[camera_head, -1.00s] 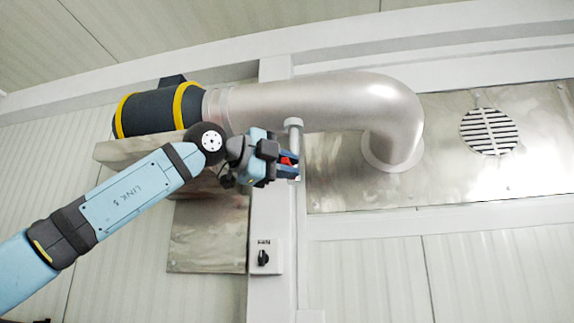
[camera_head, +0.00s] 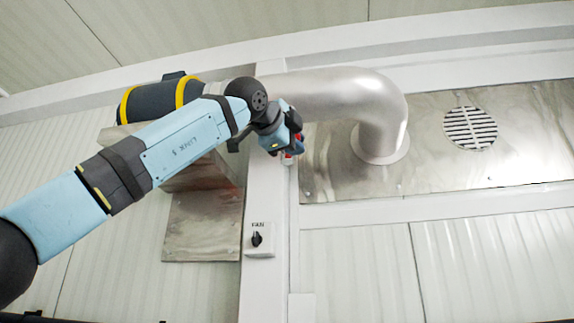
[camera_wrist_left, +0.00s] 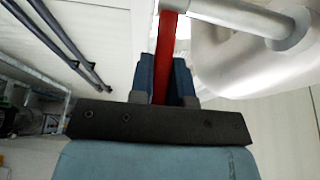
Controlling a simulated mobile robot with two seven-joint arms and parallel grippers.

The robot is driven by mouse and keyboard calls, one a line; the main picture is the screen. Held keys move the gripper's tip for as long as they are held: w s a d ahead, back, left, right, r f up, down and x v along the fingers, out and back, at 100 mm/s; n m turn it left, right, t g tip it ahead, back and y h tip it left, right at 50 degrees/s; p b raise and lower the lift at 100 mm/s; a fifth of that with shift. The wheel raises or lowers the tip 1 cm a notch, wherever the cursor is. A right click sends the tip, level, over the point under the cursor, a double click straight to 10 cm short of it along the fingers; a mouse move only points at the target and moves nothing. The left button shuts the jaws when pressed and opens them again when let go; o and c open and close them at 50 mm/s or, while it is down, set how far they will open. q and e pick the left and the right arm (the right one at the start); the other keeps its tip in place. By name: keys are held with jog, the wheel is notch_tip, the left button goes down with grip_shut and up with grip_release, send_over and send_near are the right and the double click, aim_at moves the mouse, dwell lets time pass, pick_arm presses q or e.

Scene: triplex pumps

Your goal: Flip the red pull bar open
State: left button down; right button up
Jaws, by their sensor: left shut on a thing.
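The red pull bar (camera_wrist_left: 165,60) runs up between the two dark blue fingers of my left gripper (camera_wrist_left: 161,85) in the left wrist view. The gripper is shut on it, and its upper end passes beside a grey cylinder (camera_wrist_left: 262,18). In the head view my left gripper (camera_head: 295,143) is in front of the white post, below the large pipe. Only small red patches of the bar show there, and the gripper hides most of it and its mount. My right gripper is not in view.
A large silver pipe (camera_head: 330,92) bends into the metal wall panel (camera_head: 430,150), close to my gripper. A dark motor with yellow bands (camera_head: 155,102) lies behind my arm. A FAN switch (camera_head: 258,240) is on the white post (camera_head: 268,200). A round vent (camera_head: 470,128) is at right.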

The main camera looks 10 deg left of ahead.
pick_arm(q)
jog(key=w+d+n+g+y+p, duration=0.2)
jog(key=w+d+n+y+p, duration=0.2)
jog(key=n+y, duration=0.7)
jog(key=shift+w+y+p, duration=0.55)
jog(key=shift+w+y, duration=0.05)
jog(key=shift+y, duration=2.4)
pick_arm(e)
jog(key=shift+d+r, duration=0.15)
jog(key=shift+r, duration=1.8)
pick_arm(q)
jog(key=c, duration=1.1)
grip_release()
jog(key=shift+w, duration=0.15)
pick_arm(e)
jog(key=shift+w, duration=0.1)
